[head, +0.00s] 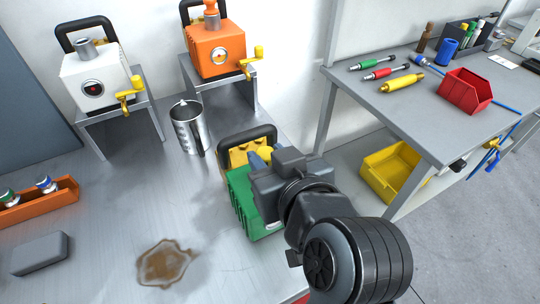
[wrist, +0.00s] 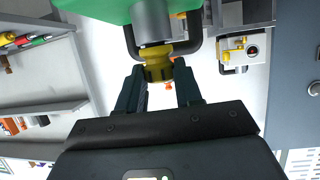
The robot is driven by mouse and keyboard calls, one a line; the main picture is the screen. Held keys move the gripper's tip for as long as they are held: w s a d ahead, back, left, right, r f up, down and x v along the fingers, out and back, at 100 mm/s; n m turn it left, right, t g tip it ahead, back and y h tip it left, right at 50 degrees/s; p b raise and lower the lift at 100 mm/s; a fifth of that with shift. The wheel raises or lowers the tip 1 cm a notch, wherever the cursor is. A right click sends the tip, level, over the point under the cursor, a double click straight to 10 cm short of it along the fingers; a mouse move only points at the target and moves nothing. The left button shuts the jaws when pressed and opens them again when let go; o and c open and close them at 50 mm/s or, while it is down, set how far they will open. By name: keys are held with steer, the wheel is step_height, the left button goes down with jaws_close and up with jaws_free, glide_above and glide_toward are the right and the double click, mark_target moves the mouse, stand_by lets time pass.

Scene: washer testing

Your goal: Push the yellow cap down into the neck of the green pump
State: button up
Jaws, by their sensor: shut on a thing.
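The green pump (head: 242,203) stands on the metal table, with my arm covering its right side. In the wrist view its green body (wrist: 110,8) and grey neck (wrist: 152,22) show at the top. The yellow cap (wrist: 157,72) meets the end of the neck and appears lined up with it. How deep it sits inside cannot be told. My gripper (wrist: 160,68) is shut on the yellow cap, one dark finger on each side.
A steel jug (head: 187,128) stands behind the pump. White (head: 95,78) and orange (head: 217,50) pumps sit on stands at the back. A brown puddle (head: 166,262), grey block (head: 40,253) and orange tray (head: 50,205) lie left. A grey workbench (head: 440,140) is right.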

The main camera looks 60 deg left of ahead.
steer(key=o, duration=1.1)
steer(key=b+v, duration=0.1)
steer(key=v, duration=0.7)
steer(key=shift+a, duration=0.1)
